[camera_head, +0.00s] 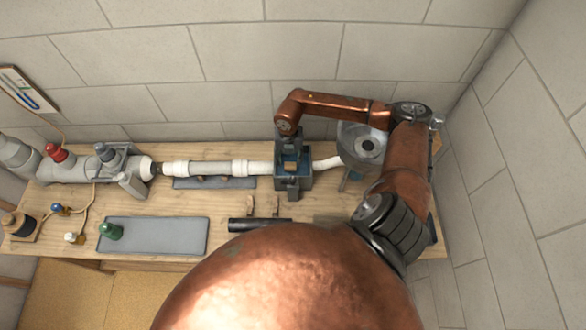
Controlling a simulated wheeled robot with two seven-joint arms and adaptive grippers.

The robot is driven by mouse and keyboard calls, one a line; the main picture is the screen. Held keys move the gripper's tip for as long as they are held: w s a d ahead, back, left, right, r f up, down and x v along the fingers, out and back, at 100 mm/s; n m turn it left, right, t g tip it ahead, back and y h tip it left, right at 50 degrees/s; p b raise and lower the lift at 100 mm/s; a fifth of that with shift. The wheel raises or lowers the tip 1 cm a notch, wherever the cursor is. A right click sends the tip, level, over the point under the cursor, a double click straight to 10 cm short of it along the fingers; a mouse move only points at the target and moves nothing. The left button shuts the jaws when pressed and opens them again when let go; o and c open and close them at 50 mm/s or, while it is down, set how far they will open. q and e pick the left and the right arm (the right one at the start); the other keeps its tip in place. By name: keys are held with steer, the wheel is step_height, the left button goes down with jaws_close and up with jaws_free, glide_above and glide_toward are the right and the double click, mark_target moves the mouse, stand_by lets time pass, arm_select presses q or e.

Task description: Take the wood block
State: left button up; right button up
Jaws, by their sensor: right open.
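My right arm (410,150) is copper-coloured and reaches over the bench from the right, bending left and then down at its far end. My right gripper (293,188) is at the end of it, low over the white pipe near the middle of the bench. It is open, but its fingertips are small and hard to make out. Two small brown wooden-looking pieces, one (250,207) left of the other (276,205), stand in front of the pipe, left of the gripper. I cannot tell for sure which piece is the wood block. My left gripper is not in view.
A pipe run (205,168) crosses the wooden bench (60,205). A grey tray (150,237) with a green-topped item (110,230) lies front left. A black tube (259,225) lies in front of the brown pieces. A metal funnel-like bowl (360,145) stands behind my arm. Walls close the back and right.

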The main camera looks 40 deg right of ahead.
mark_target(290, 165)
steer(key=f, duration=0.5)
steer(key=shift+d+f+p, duration=0.2)
steer(key=shift+f+p, duration=0.15)
steer(key=shift+p, duration=0.05)
steer(key=shift+c, duration=0.5)
steer(key=c, duration=0.8)
